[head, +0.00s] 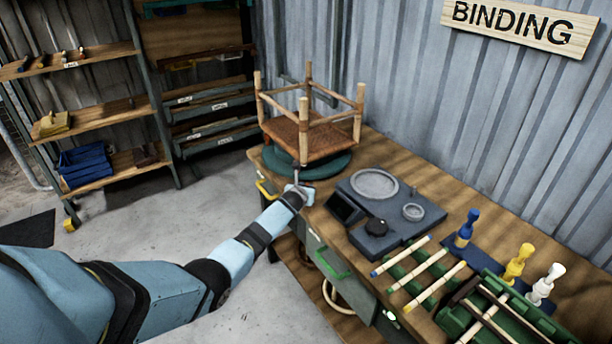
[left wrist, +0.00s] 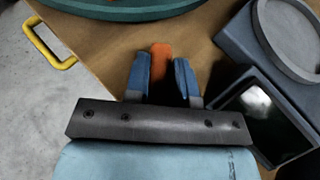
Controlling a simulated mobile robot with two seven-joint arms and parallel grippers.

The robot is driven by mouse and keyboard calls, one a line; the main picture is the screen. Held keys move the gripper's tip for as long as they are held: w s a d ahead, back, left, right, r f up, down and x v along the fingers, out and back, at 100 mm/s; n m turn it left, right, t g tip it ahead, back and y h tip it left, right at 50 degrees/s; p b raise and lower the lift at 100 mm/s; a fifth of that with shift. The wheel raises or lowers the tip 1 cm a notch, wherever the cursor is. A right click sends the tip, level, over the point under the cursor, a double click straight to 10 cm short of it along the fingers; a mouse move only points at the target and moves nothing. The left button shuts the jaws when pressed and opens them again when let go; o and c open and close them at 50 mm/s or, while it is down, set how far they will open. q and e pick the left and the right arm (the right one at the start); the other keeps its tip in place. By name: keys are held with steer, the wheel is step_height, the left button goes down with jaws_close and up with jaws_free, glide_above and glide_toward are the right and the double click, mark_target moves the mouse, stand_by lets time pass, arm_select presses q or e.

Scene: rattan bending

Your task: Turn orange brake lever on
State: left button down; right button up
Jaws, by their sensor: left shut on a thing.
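The orange brake lever (left wrist: 160,62) shows in the left wrist view between the two blue fingers of my left gripper (left wrist: 160,80). It points toward the green round turntable (left wrist: 130,10). In the head view, my left gripper (head: 297,178) is at the near edge of the bench, just in front of the turntable (head: 322,168). It is shut on the lever, and the gripper hides most of the lever there. A small rattan stool frame (head: 310,135) with a woven seat stands upside down on the turntable. My right gripper is in neither view.
A dark scale (head: 425,215) sits right of my left gripper, close to it. A yellow drawer handle (left wrist: 50,42) is left of it.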

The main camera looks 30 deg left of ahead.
arm_select(q)
steer(key=shift+a+r+m+h+p, duration=0.15)
steer(key=shift+a+m+h+p, duration=0.1)
steer(key=shift+m+h+p, duration=0.85)
steer(key=shift+t+h+p, duration=0.3)
steer(key=shift+h+p, duration=0.1)
steer(key=shift+p, duration=0.05)
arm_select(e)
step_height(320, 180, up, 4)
arm_select(q)
steer(key=shift+m+h, duration=0.5)
steer(key=shift+m, duration=0.1)
steer(key=shift+a+f+m+h+b, duration=0.1)
steer(key=shift+f+m+h+b, duration=0.1)
steer(key=shift+m+h+b, duration=0.35)
steer(key=shift+a+f+m+h+b, duration=0.1)
steer(key=shift+f+m+h+b, duration=0.1)
steer(key=shift+m+h+b, duration=0.35)
steer(key=shift+r+m+g+h+b, duration=0.25)
steer(key=shift+m+g+h+b, duration=0.15)
steer(key=shift+m+h+b, duration=1)
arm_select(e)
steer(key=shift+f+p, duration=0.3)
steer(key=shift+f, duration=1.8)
arm_select(q)
steer(key=shift+r, duration=0.1)
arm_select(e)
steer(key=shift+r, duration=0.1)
